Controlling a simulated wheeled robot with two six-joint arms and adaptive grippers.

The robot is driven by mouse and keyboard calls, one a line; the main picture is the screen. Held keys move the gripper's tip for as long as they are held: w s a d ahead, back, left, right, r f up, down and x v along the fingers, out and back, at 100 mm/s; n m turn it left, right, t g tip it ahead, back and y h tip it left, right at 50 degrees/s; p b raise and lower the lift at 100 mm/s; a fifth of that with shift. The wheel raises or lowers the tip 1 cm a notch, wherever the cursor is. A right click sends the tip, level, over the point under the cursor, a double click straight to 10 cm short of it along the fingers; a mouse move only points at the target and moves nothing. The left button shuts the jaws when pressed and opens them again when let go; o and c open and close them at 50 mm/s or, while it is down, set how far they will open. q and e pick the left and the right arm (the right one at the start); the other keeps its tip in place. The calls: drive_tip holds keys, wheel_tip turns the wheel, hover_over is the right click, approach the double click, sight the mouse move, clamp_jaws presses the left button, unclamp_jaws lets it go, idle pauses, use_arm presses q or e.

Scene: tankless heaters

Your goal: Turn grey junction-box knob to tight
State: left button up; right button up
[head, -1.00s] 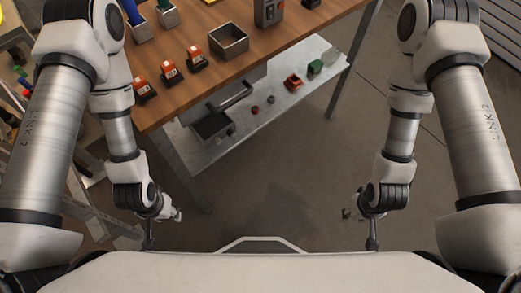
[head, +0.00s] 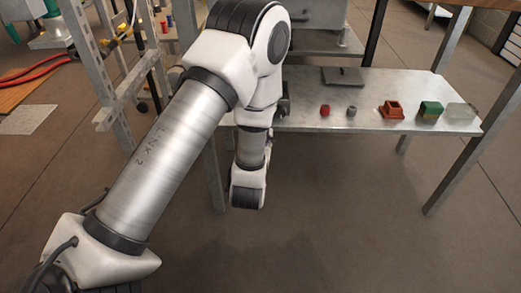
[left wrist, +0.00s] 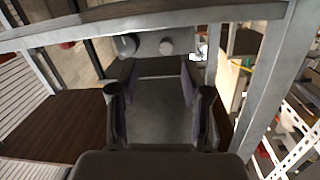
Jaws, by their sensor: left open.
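In the left wrist view, my left gripper (left wrist: 160,105) is open, with its two dark fingers apart and nothing visible between them. I cannot tell whether either is the junction-box knob. In the head view my left arm reaches toward the table's lower shelf, and the arm hides most of the left gripper. A grey box-like housing (head: 312,14) shows at the top, partly cut off. My right gripper is out of view.
Metal legs and a slotted upright (head: 100,60) stand around. Floor in front is clear.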

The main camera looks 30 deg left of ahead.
use_arm(q)
drive_tip(key=shift+n+t+y, duration=0.3)
drive_tip(key=shift+t+y, duration=0.1)
drive_tip(key=shift+y, duration=0.2)
drive_tip(key=b+x, duration=0.3)
drive_tip(key=x, duration=0.5)
drive_tip(key=shift+a+r+b, duration=0.2)
drive_tip(key=shift+a+b, duration=0.05)
drive_tip(key=shift+b, duration=0.05)
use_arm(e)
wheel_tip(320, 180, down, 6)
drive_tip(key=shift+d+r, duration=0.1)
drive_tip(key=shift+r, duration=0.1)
use_arm(q)
drive_tip(key=shift+c, duration=0.3)
clamp_jaws()
